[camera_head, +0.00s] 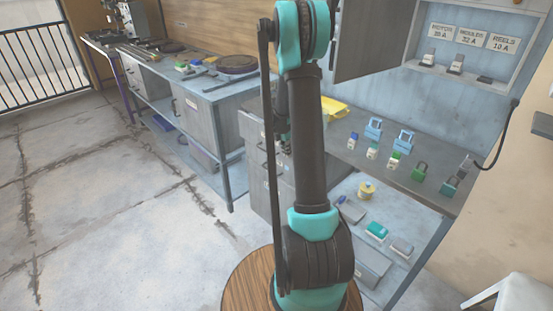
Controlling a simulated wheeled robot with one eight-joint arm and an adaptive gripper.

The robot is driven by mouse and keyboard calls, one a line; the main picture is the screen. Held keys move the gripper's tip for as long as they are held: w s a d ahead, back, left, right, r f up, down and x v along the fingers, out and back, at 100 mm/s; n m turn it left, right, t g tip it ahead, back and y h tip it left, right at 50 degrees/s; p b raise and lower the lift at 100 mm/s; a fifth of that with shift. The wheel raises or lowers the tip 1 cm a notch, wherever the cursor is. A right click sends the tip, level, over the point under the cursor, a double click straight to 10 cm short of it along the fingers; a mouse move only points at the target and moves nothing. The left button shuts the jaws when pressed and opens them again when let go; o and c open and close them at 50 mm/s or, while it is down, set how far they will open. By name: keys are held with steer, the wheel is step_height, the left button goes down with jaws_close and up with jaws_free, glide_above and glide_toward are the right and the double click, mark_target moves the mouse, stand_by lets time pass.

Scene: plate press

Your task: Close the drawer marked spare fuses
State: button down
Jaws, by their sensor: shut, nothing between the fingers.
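A grey drawer unit (258,186) stands under the left end of the right-hand bench, partly hidden behind my arm. Its upper drawer (252,130) seems to stick out toward the floor side, but how far I cannot tell. Small pale labels on the fronts are too small to read, so I cannot tell which drawer is marked spare fuses. My gripper (285,146) is shut and empty, close in front of the drawer unit and mostly hidden by my arm links. I cannot tell whether it touches a drawer.
The right-hand bench (440,192) carries several padlocks and small blocks, with a yellow tray (333,109) at its back. An open grey cabinet door (375,38) hangs above it. Another bench (225,92) stands at left. The floor at left is clear.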

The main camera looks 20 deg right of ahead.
steer(key=shift+w+d, duration=0.4)
steer(key=shift+d, duration=0.35)
steer(key=shift+w+d, duration=0.35)
steer(key=shift+d, duration=0.35)
steer(key=shift+d+r, duration=0.1)
